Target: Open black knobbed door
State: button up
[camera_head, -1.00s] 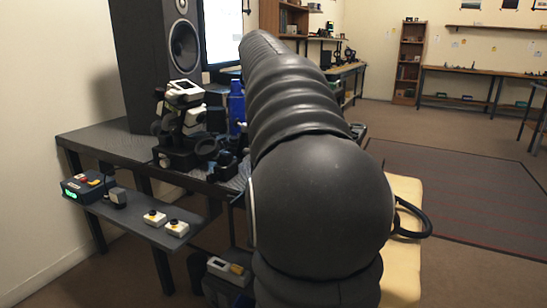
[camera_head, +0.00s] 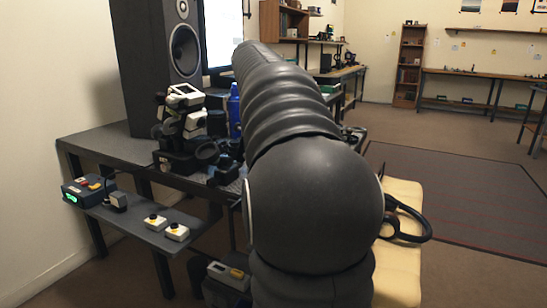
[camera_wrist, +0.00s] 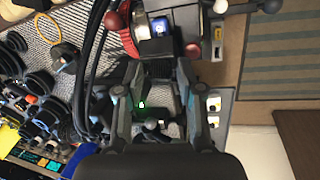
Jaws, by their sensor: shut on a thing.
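In the wrist view my gripper (camera_wrist: 160,66) reaches up the picture, one finger on each side of a dark part (camera_wrist: 160,78). The jaws are closed on this part. Its outline blends with the fingers and the clutter behind, so I cannot tell whether it is the black knob or the door's edge. No door face shows clearly in either view. In the head view my own arm covers the middle, and my gripper is hidden behind it.
A dark bench (camera_head: 95,144) carries a tall speaker (camera_head: 160,50) and a black-and-white device (camera_head: 185,120). A lower shelf holds a control box (camera_head: 86,189) and two small white boxes (camera_head: 177,232). In the wrist view, black cables (camera_wrist: 90,75) run close to the left finger. Open floor lies right.

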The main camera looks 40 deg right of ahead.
jog(key=shift+w+a+f+n+g+h+p, duration=0.2)
jog(key=shift+w+g+h, duration=0.35)
jog(key=shift+g, duration=0.6)
jog(key=shift+w+a+f+n+g+h, duration=0.1)
jog(key=shift+w+a+f+g+h, duration=0.35)
jog(key=shift+g, duration=0.65)
jog(key=shift+w+a+f+n+g+h+p, duration=0.1)
jog(key=shift+w+g+h, duration=0.4)
jog(key=shift+w+g, duration=0.5)
jog(key=shift+s, duration=0.2)
jog(key=o, duration=0.9)
jog(key=shift+o, duration=0.2)
